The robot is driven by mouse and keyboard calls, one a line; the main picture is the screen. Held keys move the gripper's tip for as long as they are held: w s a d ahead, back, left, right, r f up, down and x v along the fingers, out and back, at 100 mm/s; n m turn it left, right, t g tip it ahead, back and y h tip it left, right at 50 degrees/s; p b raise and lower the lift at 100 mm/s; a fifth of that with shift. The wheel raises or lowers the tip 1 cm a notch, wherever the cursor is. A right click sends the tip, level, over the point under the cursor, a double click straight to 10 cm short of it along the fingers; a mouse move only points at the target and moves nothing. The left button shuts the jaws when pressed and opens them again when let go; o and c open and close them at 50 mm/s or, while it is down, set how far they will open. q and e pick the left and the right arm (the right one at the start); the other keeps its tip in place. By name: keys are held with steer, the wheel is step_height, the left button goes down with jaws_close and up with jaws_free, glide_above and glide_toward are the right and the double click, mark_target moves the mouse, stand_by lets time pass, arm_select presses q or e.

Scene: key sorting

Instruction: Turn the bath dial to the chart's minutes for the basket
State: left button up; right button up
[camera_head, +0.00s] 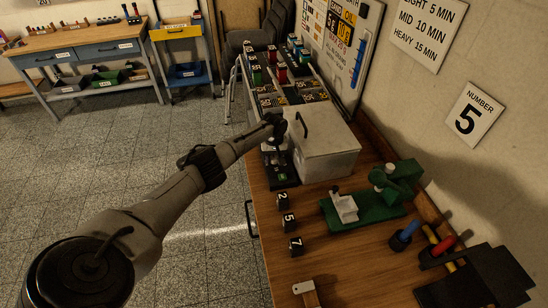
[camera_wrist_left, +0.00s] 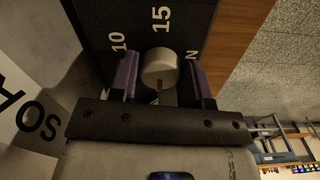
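The bath dial shows in the left wrist view as a pale round knob (camera_wrist_left: 160,66) with a small orange mark on its lower side. Printed numbers 10 and 15 stand around it on a dark panel (camera_wrist_left: 205,18). The two fingers of my left gripper (camera_wrist_left: 161,78) stand apart on either side of the knob, with what look like narrow gaps; contact is not clear. In the head view my left gripper (camera_head: 274,128) is above the dark dial unit (camera_head: 281,172). The wall chart (camera_head: 428,32) reads light 5, mid 10, heavy 15 minutes. I cannot make out the basket.
A white lidded box (camera_head: 330,155) stands right beside the dial unit. Black number blocks 2 (camera_head: 282,200), 5 (camera_head: 289,222) and 7 (camera_head: 295,246) line the bench's front edge. A green fixture (camera_head: 365,208) stands to the right. A number 5 sign (camera_head: 472,115) hangs on the wall.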

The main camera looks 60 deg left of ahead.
arm_select(q)
steer(key=c, duration=0.5)
steer(key=shift+m, duration=0.3)
steer(key=m, duration=0.4)
steer(key=shift+m, duration=0.4)
arm_select(e)
steer(key=shift+d, duration=0.1)
arm_select(q)
steer(key=m, duration=0.6)
arm_select(e)
steer(key=shift+f, duration=0.2)
arm_select(q)
steer(key=shift+m, duration=0.3)
steer(key=o, duration=1)
steer(key=shift+c, duration=0.2)
